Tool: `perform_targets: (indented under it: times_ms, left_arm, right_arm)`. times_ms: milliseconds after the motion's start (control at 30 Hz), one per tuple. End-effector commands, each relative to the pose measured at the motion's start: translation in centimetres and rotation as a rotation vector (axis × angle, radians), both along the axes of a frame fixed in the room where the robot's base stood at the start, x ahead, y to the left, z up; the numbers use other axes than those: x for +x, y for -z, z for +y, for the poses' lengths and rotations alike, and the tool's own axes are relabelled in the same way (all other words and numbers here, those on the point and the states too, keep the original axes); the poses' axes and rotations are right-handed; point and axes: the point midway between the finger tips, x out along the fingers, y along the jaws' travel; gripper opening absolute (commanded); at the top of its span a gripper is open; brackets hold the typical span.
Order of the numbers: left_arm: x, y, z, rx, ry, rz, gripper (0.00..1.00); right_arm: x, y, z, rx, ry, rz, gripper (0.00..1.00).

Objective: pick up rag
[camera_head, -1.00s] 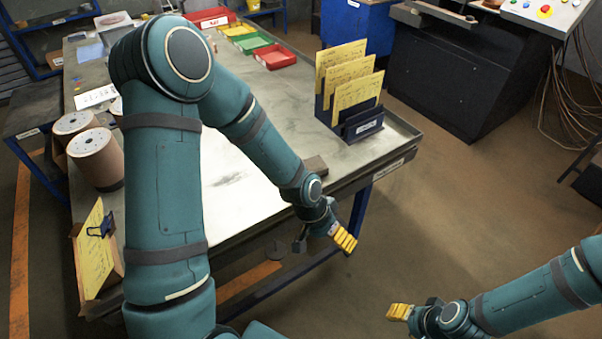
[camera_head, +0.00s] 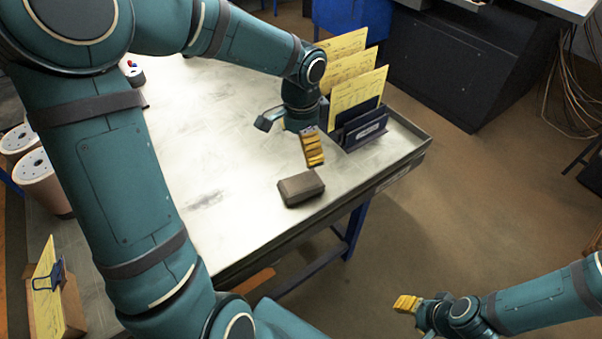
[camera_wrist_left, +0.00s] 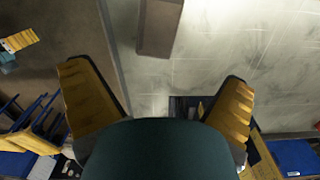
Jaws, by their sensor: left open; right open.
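A grey-brown, block-shaped thing (camera_head: 301,188) lies on the table near its front edge. It could be the folded rag, but I cannot tell for sure; no other rag is plain in view. It also shows at the top of the left wrist view (camera_wrist_left: 160,25). My left gripper (camera_head: 288,137) is open and empty, above the table and just behind the block, apart from it. In the left wrist view, the two yellow-padded fingers of this gripper (camera_wrist_left: 158,95) stand wide apart. My right gripper (camera_head: 410,305) is open and low at the right, off the table.
The metal table (camera_head: 190,140) has clear room left of the block. A dark blue rack (camera_head: 362,130) with yellow cards (camera_head: 355,95) stands close to my left gripper at the table's right end. Spools (camera_head: 38,175) and a clipped yellow card (camera_head: 45,285) stand at the left.

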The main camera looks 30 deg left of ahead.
Motion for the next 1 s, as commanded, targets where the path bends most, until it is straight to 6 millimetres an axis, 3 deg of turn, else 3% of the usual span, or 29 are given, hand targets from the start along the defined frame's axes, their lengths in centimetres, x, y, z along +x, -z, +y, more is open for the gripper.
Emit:
perform_targets:
  times_ms: [400, 767, 1000]
  left_arm:
    - [-0.1, 6.8, 0.0, -0.001, 0.001, 0.003, 1.00]
    - [-0.1, 9.2, -0.1, -0.001, 0.000, 0.002, 1.00]
    - [-0.4, 12.7, -0.1, -0.002, 0.000, 0.004, 1.00]
  right_arm:
    - [0.3, 2.0, -0.1, -0.002, 0.003, -0.007, 0.47]
    - [0.5, 2.6, -0.1, -0.003, 0.003, -0.011, 0.47]
    - [0.7, 4.0, -0.1, -0.003, 0.005, -0.017, 0.47]
